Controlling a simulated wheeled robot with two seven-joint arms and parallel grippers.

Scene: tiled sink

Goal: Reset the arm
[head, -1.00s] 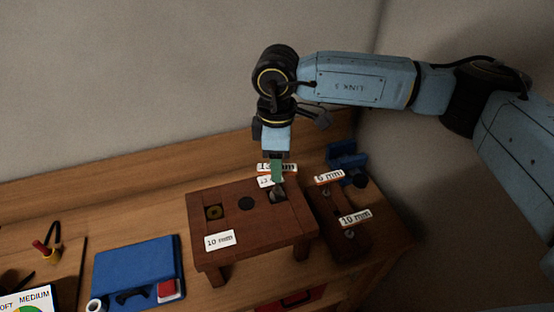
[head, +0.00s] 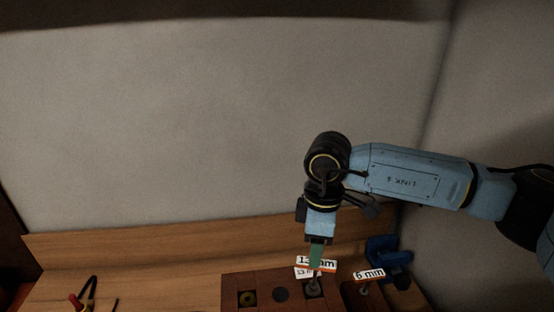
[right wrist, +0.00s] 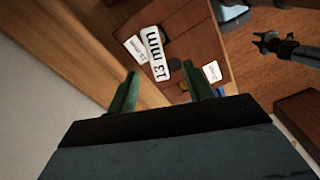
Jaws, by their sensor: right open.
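My right arm comes in from the right in the head view, and its gripper (head: 316,262) points down over the brown wooden block (head: 262,279). The green fingers overlap a white "13 mm" label (head: 328,266) in that view. In the right wrist view the two green fingers (right wrist: 161,78) stand apart, with the "13 mm" label (right wrist: 157,54) seen beyond the gap and nothing clearly held. A grey metal piece (head: 313,287) sits in the block just below the fingertips. My left gripper is not in view.
A "6 mm" label (head: 369,274) stands to the right, with a blue holder (head: 388,253) behind it. A red-handled tool (head: 78,300) is at the lower left. The wooden back board (head: 150,258) runs along the plain wall. Wide free space lies above the block.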

